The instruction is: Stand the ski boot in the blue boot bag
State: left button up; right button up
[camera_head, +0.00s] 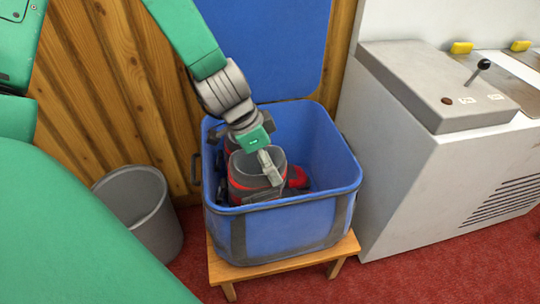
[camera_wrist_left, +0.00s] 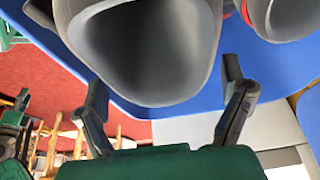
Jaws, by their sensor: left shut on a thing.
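The grey and red ski boot (camera_head: 254,178) is inside the blue boot bag (camera_head: 290,228), cuff up and roughly upright. My left gripper (camera_head: 250,150) is shut on the boot at its cuff, from above. In the left wrist view the boot's wide grey cuff (camera_wrist_left: 140,50) lies between the two fingers of my left gripper (camera_wrist_left: 165,98). A second grey cuff with red trim (camera_wrist_left: 283,14) shows beside it. The bag's walls hide the boot's sole, so I cannot tell whether it touches the bottom. My right gripper is not in view.
The bag stands on a low wooden stool (camera_head: 283,264), its blue lid (camera_head: 268,45) raised against the wood wall. A grey bin (camera_head: 140,205) stands to the left. A white machine (camera_head: 440,185) stands close on the right. Red carpet covers the floor.

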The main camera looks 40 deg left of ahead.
pick_arm(q)
jog(key=shift+f+b, duration=1.4)
jog(key=shift+f, duration=0.85)
jog(key=shift+a, duration=0.1)
jog(key=o, duration=1.4)
jog(key=v, duration=1.1)
jog(key=shift+s+a+r, duration=0.1)
jog(key=shift+a+r, duration=0.1)
jog(key=shift+r, duration=0.15)
